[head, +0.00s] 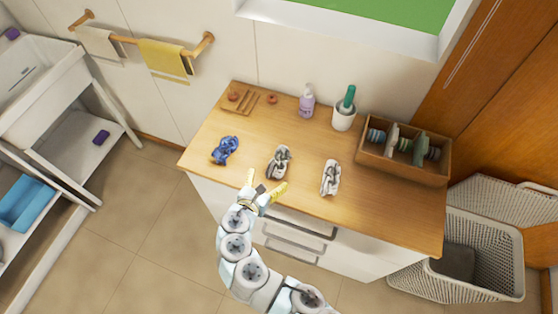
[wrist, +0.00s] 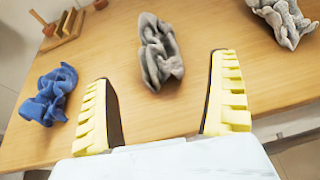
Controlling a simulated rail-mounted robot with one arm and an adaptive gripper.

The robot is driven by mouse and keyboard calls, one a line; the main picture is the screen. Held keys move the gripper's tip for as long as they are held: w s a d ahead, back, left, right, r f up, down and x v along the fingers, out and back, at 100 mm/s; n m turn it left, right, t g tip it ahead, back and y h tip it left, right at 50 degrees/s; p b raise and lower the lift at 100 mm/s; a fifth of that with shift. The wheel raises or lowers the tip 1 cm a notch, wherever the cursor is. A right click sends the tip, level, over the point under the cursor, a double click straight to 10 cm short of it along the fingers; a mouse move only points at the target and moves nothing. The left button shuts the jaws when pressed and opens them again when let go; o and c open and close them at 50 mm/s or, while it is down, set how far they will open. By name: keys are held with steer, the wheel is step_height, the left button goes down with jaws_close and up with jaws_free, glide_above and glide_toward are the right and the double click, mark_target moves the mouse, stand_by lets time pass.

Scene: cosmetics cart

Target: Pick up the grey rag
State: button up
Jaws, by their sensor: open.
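A crumpled grey rag (head: 279,161) lies on the wooden counter near its front edge. It also shows in the wrist view (wrist: 158,50), at upper middle, just beyond the gap between my fingers. My gripper (head: 265,185) is open and empty at the counter's front edge, its yellow fingers pointing toward this rag. In the wrist view my gripper (wrist: 162,105) has its fingers wide apart, with bare wood between them. A lighter grey-white rag (head: 331,177) lies to the right, also in the wrist view (wrist: 285,20). A blue rag (head: 225,150) lies to the left.
Along the back of the counter (head: 290,218) stand a wooden soap rack (head: 240,102), a purple bottle (head: 307,101), a white cup (head: 343,117) with a green-handled item, and a wooden box (head: 400,167). Bare wood surrounds the rags.

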mark_target(279, 163)
steer(key=x, duration=0.4)
steer(key=shift+w, duration=0.1)
steer(key=shift+f+p+x, duration=0.15)
steer(key=shift+p+x, duration=0.05)
steer(key=shift+x, duration=0.65)
steer(key=shift+f+p+x, duration=0.2)
steer(key=shift+x, duration=1.7)
steer(key=shift+a+f, duration=0.1)
steer(key=c, duration=0.9)
